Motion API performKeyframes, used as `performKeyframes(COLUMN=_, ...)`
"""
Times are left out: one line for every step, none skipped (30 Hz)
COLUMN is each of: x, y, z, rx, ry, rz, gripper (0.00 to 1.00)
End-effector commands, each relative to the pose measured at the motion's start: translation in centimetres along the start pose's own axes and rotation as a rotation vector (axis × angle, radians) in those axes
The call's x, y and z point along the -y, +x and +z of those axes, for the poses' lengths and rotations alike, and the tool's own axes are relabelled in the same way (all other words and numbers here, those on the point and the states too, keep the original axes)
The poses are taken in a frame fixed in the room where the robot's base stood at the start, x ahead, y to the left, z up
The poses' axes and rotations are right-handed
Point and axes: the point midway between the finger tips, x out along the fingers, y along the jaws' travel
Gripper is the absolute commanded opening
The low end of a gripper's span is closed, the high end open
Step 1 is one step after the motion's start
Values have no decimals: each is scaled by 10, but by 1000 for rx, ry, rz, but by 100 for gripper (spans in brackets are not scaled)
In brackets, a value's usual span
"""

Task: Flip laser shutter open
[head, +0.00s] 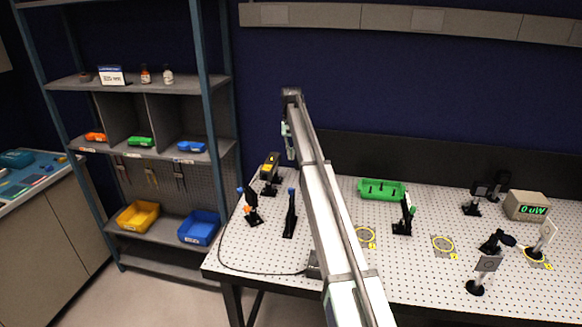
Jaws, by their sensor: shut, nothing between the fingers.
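A black laser-like box with a yellow top (270,167) stands on a post at the back left of the optical table (330,240). In front of it are a small black mount with blue and orange parts (250,207) and a tall black post piece with a blue tip (291,213). I cannot tell for sure which of these is the shutter, or its state. My arm reaches up across the middle of the view. My gripper (289,152) hangs at its far end, above and right of the yellow-topped box. It is small, partly hidden and looks shut and empty.
A green tray (382,189) and a black mount (404,214) stand right of my arm. Farther right are several posts and a meter (527,205) reading 0 uW. Yellow rings (443,244) mark the table. A shelf unit (150,150) with bins stands at left.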

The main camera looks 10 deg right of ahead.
Motion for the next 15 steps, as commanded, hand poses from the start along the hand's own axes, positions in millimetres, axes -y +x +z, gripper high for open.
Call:
performKeyframes(x=0, y=6, z=0, rx=0, ry=0, rz=0, gripper=0)
performKeyframes(x=0, y=8, z=0, rx=0, ry=0, rz=0, gripper=0)
performKeyframes(x=0, y=12, z=0, rx=0, ry=0, rz=0, gripper=0)
performKeyframes(x=0, y=14, z=0, rx=0, ry=0, rz=0, gripper=0)
performKeyframes(x=0, y=18, z=-1, rx=0, ry=0, rz=0, gripper=0)
performKeyframes(x=0, y=22, z=-1, rx=0, ry=0, rz=0, gripper=0)
performKeyframes(x=0, y=26, z=-1, rx=0, ry=0, rz=0, gripper=0)
performKeyframes(x=0, y=30, z=-1, rx=0, ry=0, rz=0, gripper=0)
performKeyframes(x=0, y=35, z=-1, rx=0, ry=0, rz=0, gripper=0)
performKeyframes(x=0, y=39, z=-1, rx=0, ry=0, rz=0, gripper=0)
performKeyframes(x=0, y=43, z=-1, rx=0, ry=0, rz=0, gripper=0)
performKeyframes(x=0, y=49, z=-1, rx=0, ry=0, rz=0, gripper=0)
performKeyframes(x=0, y=53, z=-1, rx=0, ry=0, rz=0, gripper=0)
performKeyframes(x=0, y=57, z=-1, rx=0, ry=0, rz=0, gripper=0)
performKeyframes(x=0, y=65, z=0, rx=0, ry=0, rz=0, gripper=0)
